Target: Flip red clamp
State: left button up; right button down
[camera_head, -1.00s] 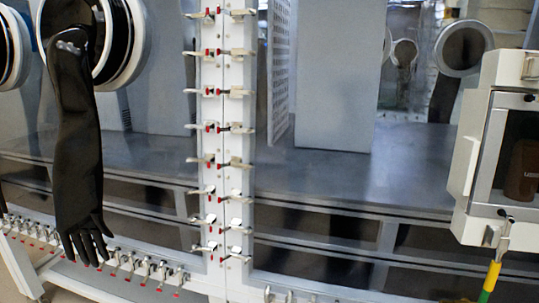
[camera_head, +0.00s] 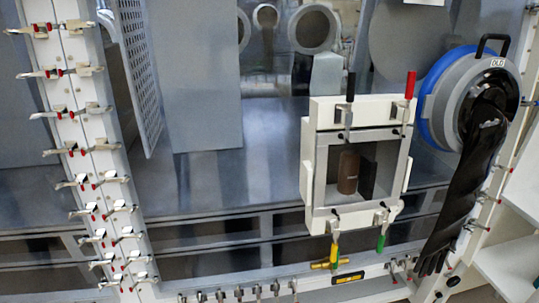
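A red-handled clamp (camera_head: 409,90) stands at the top right of a white box-shaped hatch (camera_head: 308,170) on the glovebox front. Its red handle points up, and its lower end meets the hatch frame. A black-handled clamp (camera_head: 349,92) stands upright at the top left of the hatch. A yellow-handled clamp (camera_head: 334,252) and a green-handled clamp (camera_head: 382,238) hang down at its lower edge. A brown bottle (camera_head: 348,172) shows behind the hatch window. Neither of my grippers is in view.
A post with rows of small red-tipped toggle clamps (camera_head: 90,150) runs down the left. A round glove port (camera_head: 450,85) with a hanging black glove (camera_head: 460,200) is right of the hatch. White shelves (camera_head: 510,265) stand at the lower right.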

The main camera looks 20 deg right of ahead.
aim_at(412, 75)
jog(key=z, duration=1.3)
